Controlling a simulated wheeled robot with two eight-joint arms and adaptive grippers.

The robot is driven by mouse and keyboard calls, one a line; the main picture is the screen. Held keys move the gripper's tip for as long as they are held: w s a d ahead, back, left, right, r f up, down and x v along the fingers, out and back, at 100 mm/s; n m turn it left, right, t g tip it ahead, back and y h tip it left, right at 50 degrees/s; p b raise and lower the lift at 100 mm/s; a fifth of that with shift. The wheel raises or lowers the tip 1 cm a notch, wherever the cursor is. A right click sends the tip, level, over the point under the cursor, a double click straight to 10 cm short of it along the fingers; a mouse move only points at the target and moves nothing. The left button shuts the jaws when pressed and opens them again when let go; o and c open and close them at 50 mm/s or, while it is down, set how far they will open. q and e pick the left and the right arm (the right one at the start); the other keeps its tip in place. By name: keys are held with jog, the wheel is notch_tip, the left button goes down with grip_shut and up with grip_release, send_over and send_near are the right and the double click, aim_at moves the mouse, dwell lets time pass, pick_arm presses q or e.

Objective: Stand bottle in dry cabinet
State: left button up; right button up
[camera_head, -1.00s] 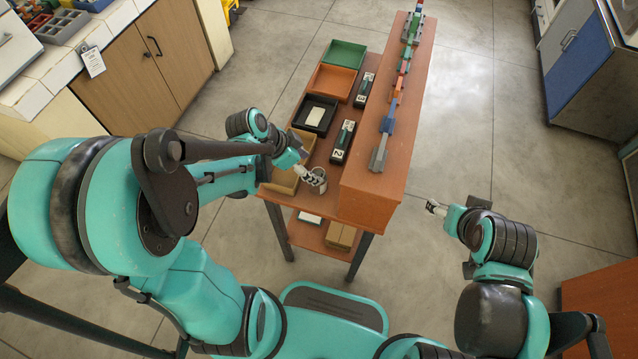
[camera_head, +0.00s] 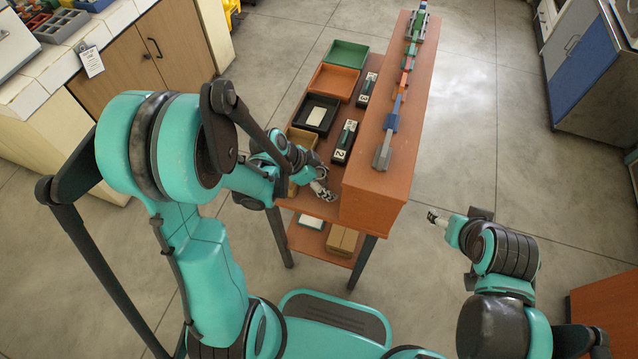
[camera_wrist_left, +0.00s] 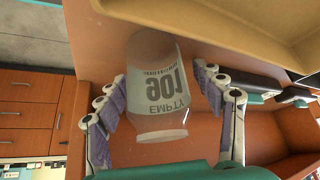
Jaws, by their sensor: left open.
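A translucent, whitish bottle (camera_wrist_left: 158,90) shows in the left wrist view. In the head view my left gripper (camera_head: 322,189) is over the near end of the orange-brown table (camera_head: 368,206), and the bottle is not clearly made out there. My right gripper (camera_head: 437,219) is off the table's right side over the floor; its fingers are too small to judge. No cabinet is marked as the dry one.
Tan (camera_head: 301,133), black (camera_head: 331,102), orange (camera_head: 348,71) and green (camera_head: 361,49) trays line the table's left side. Numbered dark blocks (camera_head: 345,142) stand beside them, below a raised shelf (camera_head: 372,195) with coloured pieces. A blue-and-white cabinet (camera_head: 580,62) stands back right.

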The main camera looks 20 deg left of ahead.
pick_arm(q)
jog(key=shift+r, duration=0.15)
jog(key=c, duration=1.2)
